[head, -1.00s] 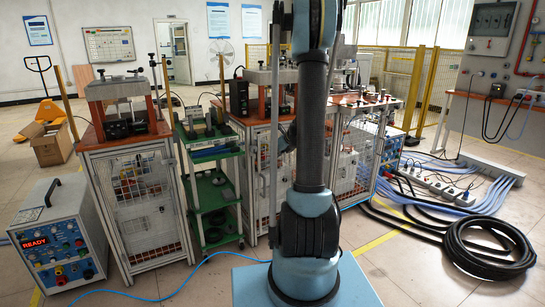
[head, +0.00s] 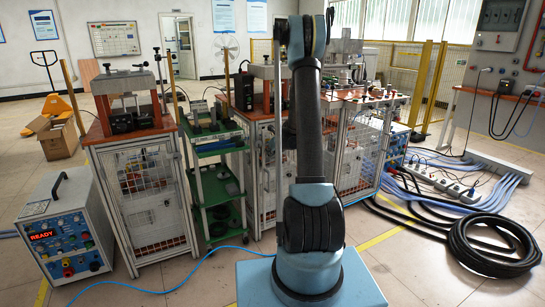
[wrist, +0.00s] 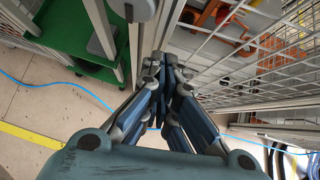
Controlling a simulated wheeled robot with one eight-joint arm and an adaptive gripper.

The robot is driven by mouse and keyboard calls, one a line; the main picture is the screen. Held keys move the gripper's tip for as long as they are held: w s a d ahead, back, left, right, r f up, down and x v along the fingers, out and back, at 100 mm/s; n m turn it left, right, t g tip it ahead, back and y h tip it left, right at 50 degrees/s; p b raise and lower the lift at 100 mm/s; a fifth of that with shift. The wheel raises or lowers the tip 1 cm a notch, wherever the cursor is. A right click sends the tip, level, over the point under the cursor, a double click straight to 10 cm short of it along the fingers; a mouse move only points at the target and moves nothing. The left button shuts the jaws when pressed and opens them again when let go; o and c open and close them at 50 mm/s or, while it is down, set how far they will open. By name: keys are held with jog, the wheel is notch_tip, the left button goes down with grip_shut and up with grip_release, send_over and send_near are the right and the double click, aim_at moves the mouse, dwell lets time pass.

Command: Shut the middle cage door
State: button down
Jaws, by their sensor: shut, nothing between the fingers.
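The middle cage (head: 262,180) stands behind my arm in the head view, under a wooden top, and my arm hides much of its front. Its mesh panel (wrist: 245,70) shows in the wrist view on the right, with orange parts visible through it. I cannot tell from these frames how far the cage door is open. My gripper (wrist: 155,85) is shut and empty, its fingertips close to a metal upright (wrist: 148,35) in the wrist view. I cannot tell whether they touch it. In the head view the gripper is hidden behind my arm.
A green shelf cart (head: 220,180) stands left of the middle cage, with the left cage (head: 148,200) beyond it. The right cage (head: 360,155) stands to the right. A blue cable (head: 180,282) crosses the floor. A black hose coil (head: 490,245) lies at right.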

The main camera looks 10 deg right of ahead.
jog(key=shift+w+a, duration=0.1)
jog(key=shift+w, duration=0.2)
